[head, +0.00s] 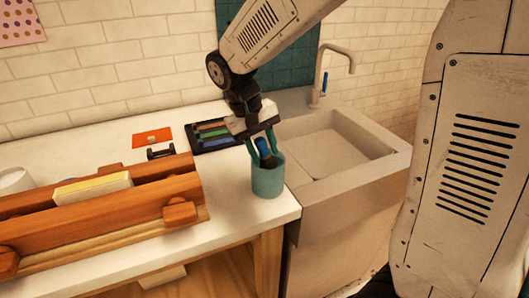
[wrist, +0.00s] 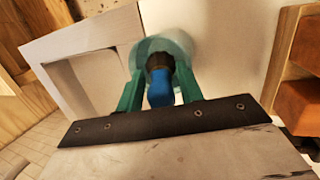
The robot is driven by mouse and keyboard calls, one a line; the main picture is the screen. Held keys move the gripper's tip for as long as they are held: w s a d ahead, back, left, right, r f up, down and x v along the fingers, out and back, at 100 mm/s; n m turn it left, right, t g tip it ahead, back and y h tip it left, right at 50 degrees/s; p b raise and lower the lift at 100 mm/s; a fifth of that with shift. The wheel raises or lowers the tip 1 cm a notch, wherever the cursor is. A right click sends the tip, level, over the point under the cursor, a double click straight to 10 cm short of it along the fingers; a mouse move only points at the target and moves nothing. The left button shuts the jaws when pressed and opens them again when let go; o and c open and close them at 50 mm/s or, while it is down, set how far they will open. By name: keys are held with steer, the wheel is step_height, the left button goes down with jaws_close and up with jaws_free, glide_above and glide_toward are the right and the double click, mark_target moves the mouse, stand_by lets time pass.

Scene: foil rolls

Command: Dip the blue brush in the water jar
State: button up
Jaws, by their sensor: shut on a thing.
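The teal jar (head: 267,180) stands on the white counter near its front right corner, beside the sink. My gripper (head: 262,148) is right above the jar's mouth, pointing down, with green fingers shut on the blue brush (head: 263,147). The brush's dark lower end reaches into the mouth of the jar. In the wrist view the blue brush (wrist: 161,88) sits between the two fingers of my gripper (wrist: 160,90), with its dark end over the jar (wrist: 165,46). The water and the brush's tip cannot be made out.
A sink (head: 335,145) with a tap (head: 322,75) lies right of the jar. A dark tray (head: 205,147) with coloured pieces is behind it. A wooden rack (head: 110,225) fills the counter's left. An orange card (head: 152,137) and a small dark object (head: 160,152) lie behind the rack.

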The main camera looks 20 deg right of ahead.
steer(key=shift+r, duration=3.75)
steer(key=shift+r, duration=1.95)
